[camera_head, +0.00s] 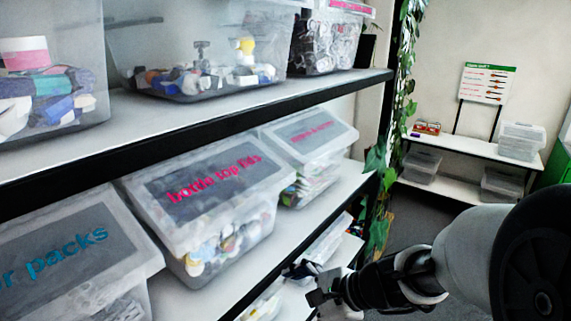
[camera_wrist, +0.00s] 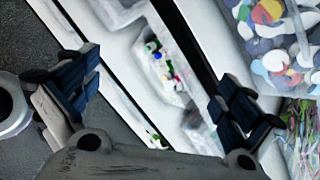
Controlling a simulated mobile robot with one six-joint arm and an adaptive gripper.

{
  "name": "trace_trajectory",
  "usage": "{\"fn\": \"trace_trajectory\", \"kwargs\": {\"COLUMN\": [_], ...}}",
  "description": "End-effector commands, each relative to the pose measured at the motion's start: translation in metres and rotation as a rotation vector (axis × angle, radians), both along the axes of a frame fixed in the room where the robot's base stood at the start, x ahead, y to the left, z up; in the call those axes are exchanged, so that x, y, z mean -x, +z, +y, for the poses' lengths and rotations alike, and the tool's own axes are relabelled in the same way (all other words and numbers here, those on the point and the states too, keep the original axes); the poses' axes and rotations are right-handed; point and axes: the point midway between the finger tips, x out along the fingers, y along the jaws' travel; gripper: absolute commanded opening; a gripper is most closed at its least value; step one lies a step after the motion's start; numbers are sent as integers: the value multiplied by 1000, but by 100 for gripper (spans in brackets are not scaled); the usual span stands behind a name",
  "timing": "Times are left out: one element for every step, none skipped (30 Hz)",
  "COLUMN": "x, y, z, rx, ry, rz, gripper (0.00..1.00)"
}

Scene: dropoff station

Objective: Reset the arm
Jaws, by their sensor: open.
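My arm reaches in from the right of the head view. My gripper (camera_head: 318,285) is at the lower middle of that view, just in front of the lower shelves. In the wrist view my gripper (camera_wrist: 155,95) shows two dark padded fingers spread wide apart. It is open, with nothing between the fingers. Past the fingers, the wrist view shows white shelf edges and a bin of small coloured pieces (camera_wrist: 165,65) lower down. In the head view the fingertips are small and partly hidden by the wrist.
A hanging plant (camera_head: 378,190) runs down the rack's end. A white shelf unit (camera_head: 470,153) stands at the back right. Grey floor (camera_head: 425,215) lies between.

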Motion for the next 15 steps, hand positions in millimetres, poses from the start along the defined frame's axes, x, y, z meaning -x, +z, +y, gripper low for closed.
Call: {"fn": "trace_trajectory", "kwargs": {"x": [20, 33, 49, 61, 73, 88, 99, 109, 122, 131, 139, 149, 156, 161, 168], "y": [2, 3, 4, 5, 5, 4, 3, 1, -1, -3, -5, -7, -8, -9, -10], "z": [1, 1, -1, -4, -8, -14, -19, -25, -34, -42, -49, -60, -68, -76, -86], "rx": [72, 119, 184, 233, 283, 353, 406, 462, 538, 596, 653, 728, 783, 835, 899], "ry": [106, 172, 260, 324, 386, 469, 529, 588, 664, 719, 772, 837, 882, 924, 973], "rz": [-73, -111, -161, -197, -233, -280, -313, -346, -386, -417, -443, -475, -496, -514, -533], "gripper": [100, 100, 100, 100, 100, 100, 100, 100, 100, 100, 100, 100, 100, 100, 100]}}
